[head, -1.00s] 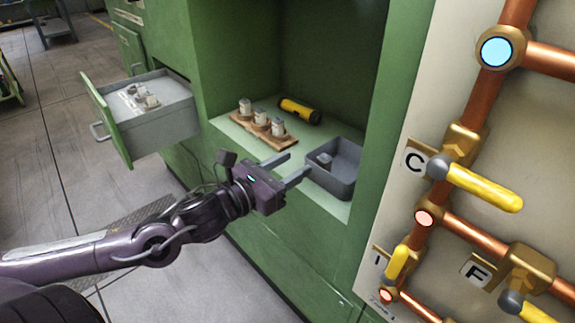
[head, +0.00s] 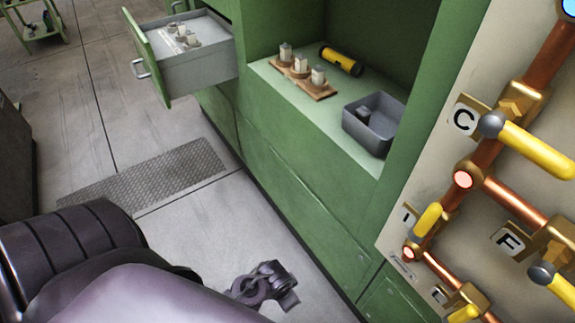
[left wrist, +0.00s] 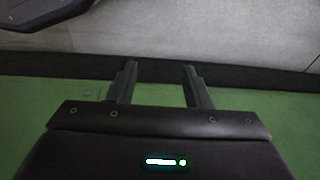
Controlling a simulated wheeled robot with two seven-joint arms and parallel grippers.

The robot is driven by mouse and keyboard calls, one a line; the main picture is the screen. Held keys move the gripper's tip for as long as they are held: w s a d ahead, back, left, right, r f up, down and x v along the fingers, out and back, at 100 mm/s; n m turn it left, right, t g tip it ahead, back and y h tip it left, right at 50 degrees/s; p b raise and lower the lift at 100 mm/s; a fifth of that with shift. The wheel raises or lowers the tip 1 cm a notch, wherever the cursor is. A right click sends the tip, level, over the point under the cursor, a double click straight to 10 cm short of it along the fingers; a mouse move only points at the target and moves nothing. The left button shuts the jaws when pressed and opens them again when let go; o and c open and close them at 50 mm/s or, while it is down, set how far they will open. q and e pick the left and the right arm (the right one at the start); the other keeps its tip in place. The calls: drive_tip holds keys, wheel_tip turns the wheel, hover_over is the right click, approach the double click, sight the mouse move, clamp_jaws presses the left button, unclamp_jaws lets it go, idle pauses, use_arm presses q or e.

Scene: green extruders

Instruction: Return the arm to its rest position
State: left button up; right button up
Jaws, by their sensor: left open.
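My left arm (head: 130,285) comes in low from the left in the head view, folded down near the floor. Green cabinet surface and grey floor show beyond the fingers. My right gripper is in neither view.
The green cabinet's shelf holds a grey bin (head: 374,122), a wooden board (head: 320,92) with white pieces and a yellow-black cylinder (head: 341,60). A drawer (head: 190,70) stands open. Pipes with yellow valve handles (head: 540,150) are at right. Floor (head: 230,215) is clear.

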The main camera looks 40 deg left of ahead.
use_arm(q)
drive_tip(key=shift+s+d+f+n+g, duration=0.2)
drive_tip(key=shift+s+d+n, duration=0.1)
drive_tip(key=shift+d, duration=0.25)
drive_tip(key=shift+s+d+f+n+g, duration=0.1)
drive_tip(key=shift+s+d+f+n, duration=0.15)
drive_tip(key=shift+d, duration=0.25)
drive_tip(key=shift+r, duration=0.1)
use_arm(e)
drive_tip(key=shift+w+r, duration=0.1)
use_arm(q)
drive_tip(key=s+a+f+p, duration=0.2)
drive_tip(key=s+f+p, duration=0.1)
drive_tip(key=s+p, duration=0.4)
drive_tip(key=s+a+f+p, duration=0.3)
drive_tip(key=s+p, duration=0.5)
drive_tip(key=s, duration=0.3)
drive_tip(key=shift+a+f+p, duration=0.3)
drive_tip(key=shift+a+f, duration=0.05)
drive_tip(key=shift+f, duration=0.15)
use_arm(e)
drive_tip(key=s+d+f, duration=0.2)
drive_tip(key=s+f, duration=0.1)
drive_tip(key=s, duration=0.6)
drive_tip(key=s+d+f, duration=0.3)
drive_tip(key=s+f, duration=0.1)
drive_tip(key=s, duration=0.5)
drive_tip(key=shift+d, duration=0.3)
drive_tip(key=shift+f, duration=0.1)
